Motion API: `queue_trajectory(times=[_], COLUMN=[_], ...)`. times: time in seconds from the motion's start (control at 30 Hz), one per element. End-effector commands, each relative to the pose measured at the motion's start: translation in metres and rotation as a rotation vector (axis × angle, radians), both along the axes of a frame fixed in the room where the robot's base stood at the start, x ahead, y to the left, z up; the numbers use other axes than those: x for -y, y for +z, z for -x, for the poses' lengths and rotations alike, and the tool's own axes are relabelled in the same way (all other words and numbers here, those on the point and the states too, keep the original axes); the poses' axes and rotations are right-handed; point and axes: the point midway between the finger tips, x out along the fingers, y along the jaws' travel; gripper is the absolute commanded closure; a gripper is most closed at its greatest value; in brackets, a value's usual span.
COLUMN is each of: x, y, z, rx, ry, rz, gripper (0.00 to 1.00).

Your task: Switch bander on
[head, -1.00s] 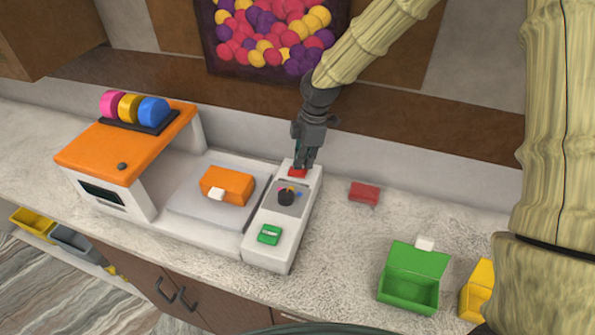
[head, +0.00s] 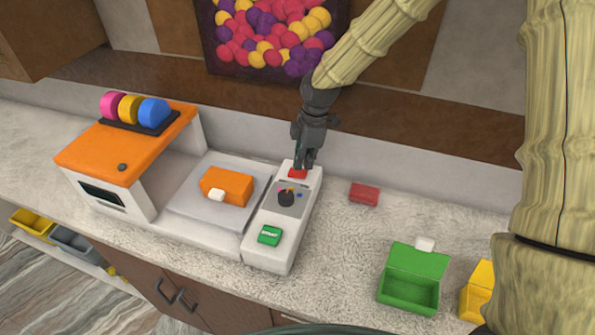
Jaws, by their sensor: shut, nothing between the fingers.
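The bander (head: 82,163) is a white machine with an orange arch top, standing on the counter. Pink, yellow and blue rolls (head: 130,107) sit on top of it. Its white control panel (head: 278,252) at the right carries a green button (head: 270,236) at the front, a dark knob (head: 286,198) with coloured marks in the middle, and a red button (head: 298,173) at the back. My gripper (head: 304,165) is shut and empty, pointing down at the red button. Its tips are at or just above that button; I cannot tell whether they touch, and they hide part of it.
An orange box (head: 228,187) with a white tab lies on the bander's grey plate (head: 184,203). A small red box (head: 364,194) lies right of the panel. An open green box (head: 409,290) and a yellow box (head: 478,290) stand at the front right. The wall is close behind.

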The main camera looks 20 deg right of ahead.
Motion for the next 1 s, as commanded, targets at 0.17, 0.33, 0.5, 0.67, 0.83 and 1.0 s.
queue_trajectory(times=[0.17,0.33,0.5,0.67,0.83,1.0], x=[0.0,0.0,0.0,0.0,0.0,0.0001], y=[-0.0001,-0.0013,-0.0033,-0.0052,-0.0071,-0.009], z=[0.0,0.0,0.0,0.0001,0.0001,0.0], rx=[0.0,0.0,0.0,0.0,0.0,0.0], ry=[0.0,0.0,0.0,0.0,0.0,0.0], rz=[0.0,0.0,0.0,0.0,0.0,0.0], gripper=[1.0,1.0,1.0,1.0,1.0,1.0])
